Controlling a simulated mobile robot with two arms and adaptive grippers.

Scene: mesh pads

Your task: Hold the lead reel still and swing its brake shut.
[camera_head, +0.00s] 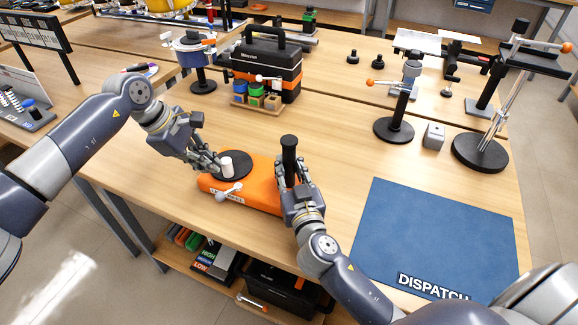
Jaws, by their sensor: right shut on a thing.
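The lead reel is an orange body (262,192) on the wooden table, with a label on its front that is partly hidden. A dark disc (236,157) and a short white cylinder (227,165) are on its left part. A pale lever (231,189), seemingly the brake, lies across the front left edge. A black upright handle (289,146) rises at its right end. My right gripper (291,178) is shut on this handle. My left gripper (216,163) is over the disc, just left of the white cylinder, and looks open; contact is unclear.
A blue dispatch mat (440,235) lies to the right. Round-based stands (394,130) are at the back right. The table between reel and mat is partly covered by my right arm.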

